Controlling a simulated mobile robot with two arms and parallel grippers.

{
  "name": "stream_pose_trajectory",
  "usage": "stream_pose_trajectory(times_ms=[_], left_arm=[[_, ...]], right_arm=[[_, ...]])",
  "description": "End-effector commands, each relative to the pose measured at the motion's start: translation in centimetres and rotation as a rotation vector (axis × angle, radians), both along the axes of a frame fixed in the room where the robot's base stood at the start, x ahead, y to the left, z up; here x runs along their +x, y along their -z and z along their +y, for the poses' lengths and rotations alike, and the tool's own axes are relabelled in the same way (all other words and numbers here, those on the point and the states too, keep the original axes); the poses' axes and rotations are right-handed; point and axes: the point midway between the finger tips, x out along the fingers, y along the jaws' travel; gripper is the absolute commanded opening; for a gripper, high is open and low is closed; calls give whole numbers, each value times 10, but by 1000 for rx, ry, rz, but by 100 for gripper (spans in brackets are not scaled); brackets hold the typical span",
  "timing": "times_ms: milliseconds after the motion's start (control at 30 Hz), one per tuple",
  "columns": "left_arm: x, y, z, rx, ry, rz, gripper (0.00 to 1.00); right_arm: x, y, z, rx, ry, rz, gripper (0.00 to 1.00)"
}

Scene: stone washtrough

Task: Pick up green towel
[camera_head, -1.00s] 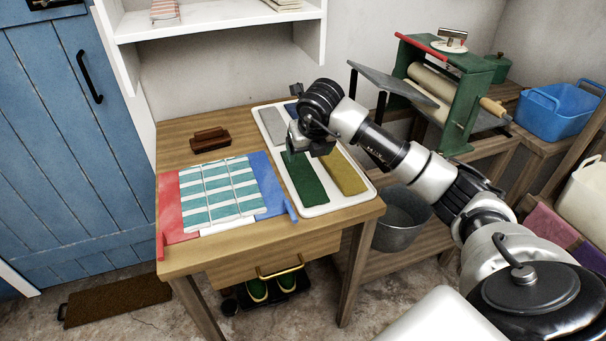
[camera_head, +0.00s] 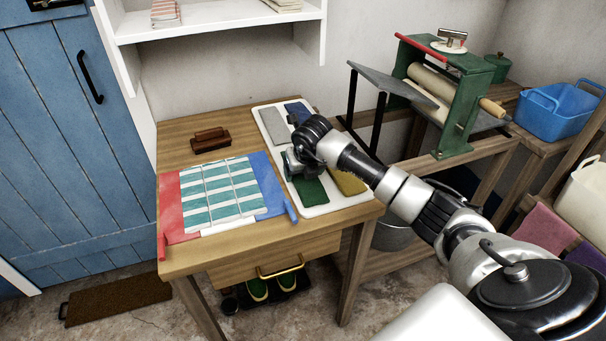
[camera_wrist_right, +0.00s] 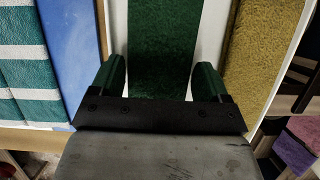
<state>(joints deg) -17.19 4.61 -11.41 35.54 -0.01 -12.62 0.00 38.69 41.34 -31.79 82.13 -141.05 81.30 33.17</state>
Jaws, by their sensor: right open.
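The green towel (camera_head: 312,192) lies flat and folded as a strip in the white tray (camera_head: 338,204) on the wooden table. My right gripper (camera_head: 297,168) is low over its far part and hides some of it in the head view. In the right wrist view the green towel (camera_wrist_right: 165,45) runs between the two open fingers of my right gripper (camera_wrist_right: 158,80). One finger is on each side of it, with white tray showing between finger and towel. I cannot tell whether the fingertips touch the tray. My left gripper is not in view.
A yellow towel (camera_head: 347,181) lies right of the green one. Grey (camera_head: 273,127) and blue (camera_head: 297,111) towels lie at the tray's back. A striped cloth (camera_head: 220,192) on a red and blue board is to the left, near a brown brush (camera_head: 210,139). A green mangle (camera_head: 462,105) stands right.

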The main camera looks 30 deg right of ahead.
Motion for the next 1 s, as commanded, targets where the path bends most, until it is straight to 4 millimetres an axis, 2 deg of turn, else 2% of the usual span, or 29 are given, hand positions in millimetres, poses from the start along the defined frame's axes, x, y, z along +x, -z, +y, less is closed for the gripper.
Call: stream_pose_trajectory(times_ms=[33,300,667,833,933,1000], left_arm=[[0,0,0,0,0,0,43],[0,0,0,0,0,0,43],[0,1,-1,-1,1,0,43],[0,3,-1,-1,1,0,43],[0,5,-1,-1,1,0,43],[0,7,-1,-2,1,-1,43]], right_arm=[[0,0,0,0,0,0,77],[0,0,0,0,0,0,36],[1,-7,0,-1,1,-4,36],[1,-26,0,0,-1,-6,36],[1,-46,-1,-1,1,-8,36],[-9,-51,-18,-5,5,-3,36]])
